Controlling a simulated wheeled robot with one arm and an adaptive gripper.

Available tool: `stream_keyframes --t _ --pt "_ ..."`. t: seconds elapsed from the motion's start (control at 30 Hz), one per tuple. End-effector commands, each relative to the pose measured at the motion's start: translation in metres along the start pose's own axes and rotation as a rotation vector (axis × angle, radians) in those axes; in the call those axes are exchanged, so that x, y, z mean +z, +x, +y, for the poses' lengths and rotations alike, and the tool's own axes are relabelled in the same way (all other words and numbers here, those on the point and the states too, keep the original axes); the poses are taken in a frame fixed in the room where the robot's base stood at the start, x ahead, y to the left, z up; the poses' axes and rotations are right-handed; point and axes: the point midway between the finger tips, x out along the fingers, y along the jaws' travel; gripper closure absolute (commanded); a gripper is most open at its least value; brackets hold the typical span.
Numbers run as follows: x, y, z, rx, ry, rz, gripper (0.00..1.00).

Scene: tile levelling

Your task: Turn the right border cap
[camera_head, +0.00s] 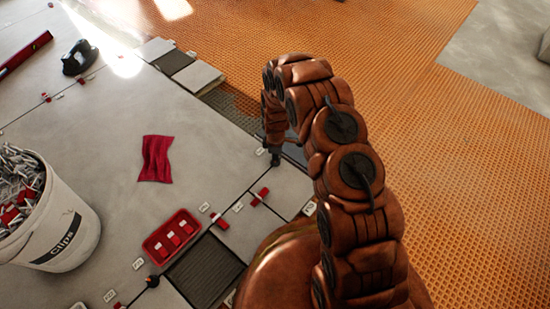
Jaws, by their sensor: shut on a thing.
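My gripper (275,155) points down at the tile edge right of centre, beside a small white label (260,152). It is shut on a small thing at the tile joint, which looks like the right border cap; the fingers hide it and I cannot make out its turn. My arm bends over from the lower right and covers part of the tiles. Left of and below the gripper, a red cap (260,196) sits on a joint, and another red cap (220,221) sits further down-left.
A white bucket of clips (68,240) is at the left. A red cloth (156,159) lies on the tiles. Orange matting (470,180) spreads clear on the right.

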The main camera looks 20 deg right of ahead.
Motion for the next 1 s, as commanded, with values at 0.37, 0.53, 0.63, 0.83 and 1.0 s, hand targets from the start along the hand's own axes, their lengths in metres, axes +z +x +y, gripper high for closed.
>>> stream_keyframes --t 0.37,0.53,0.63,0.83,1.0 --pt "0.0009 -0.0026 -0.0039 -0.01 0.104 -0.003 1.0" --pt "0.0015 -0.0044 -0.0047 -0.011 0.234 -0.004 1.0" --pt "0.002 -0.0036 -0.0059 -0.014 0.326 -0.006 1.0" --pt "0.0017 -0.0034 -0.0043 -0.01 0.517 -0.006 1.0" --pt "0.002 -0.002 -0.0053 -0.012 0.678 -0.008 1.0"
